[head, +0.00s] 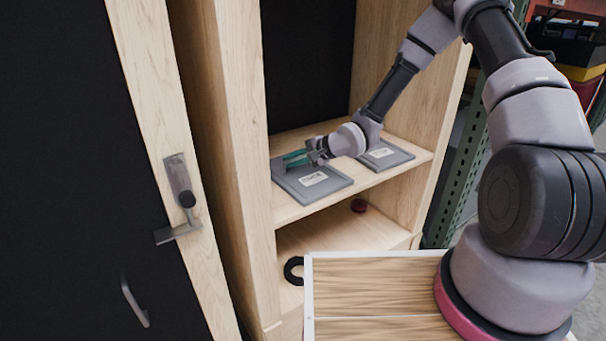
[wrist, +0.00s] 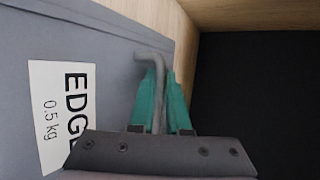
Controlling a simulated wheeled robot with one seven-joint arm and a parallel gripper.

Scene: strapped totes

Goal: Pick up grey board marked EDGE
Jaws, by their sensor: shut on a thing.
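The grey board marked EDGE (wrist: 110,40) fills the left of the wrist view, with a white label reading EDGE and 0.5 kg, partly hidden by my gripper's body. A bent grey handle (wrist: 150,57) stands up from it. My gripper (wrist: 161,95) is shut on this handle, one teal finger on each side. In the head view the board (head: 335,185) lies flat on the cabinet's upper shelf, at the left. My gripper (head: 292,158) is over its back left part. I cannot tell whether the board touches the shelf all over.
A second grey labelled board (head: 398,158) lies to the right on the same shelf (head: 290,212), partly behind my wrist. The cabinet's wooden side walls (head: 238,120) stand close by. Below are a dark red round thing (head: 358,206) and a black ring-shaped thing (head: 291,268).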

